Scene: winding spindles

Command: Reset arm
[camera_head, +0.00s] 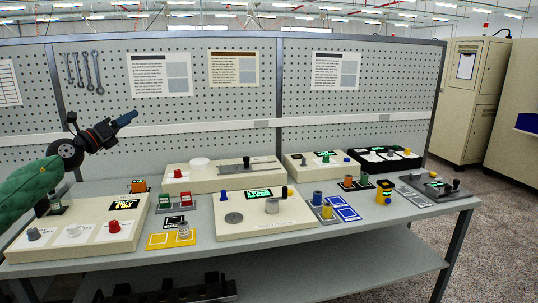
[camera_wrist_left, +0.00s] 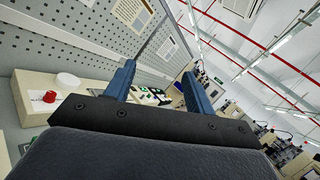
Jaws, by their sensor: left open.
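My left arm comes in from the left in the head view, with a green sleeve. My left gripper (camera_head: 126,118) is raised above the bench in front of the pegboard, its blue fingers pointing right and slightly up. In the left wrist view the two blue fingers of the left gripper (camera_wrist_left: 158,72) stand apart with nothing held between them. The grey workbench (camera_head: 385,254) lies below. My right gripper is not in either view.
Beige control boxes (camera_head: 270,228) with knobs and green displays stand along the bench. A yellow pad (camera_head: 158,240) and blue pads (camera_head: 347,213) lie at its front. The pegboard (camera_head: 220,110) rises behind. Beige cabinets (camera_head: 470,95) stand right. Air above the bench is clear.

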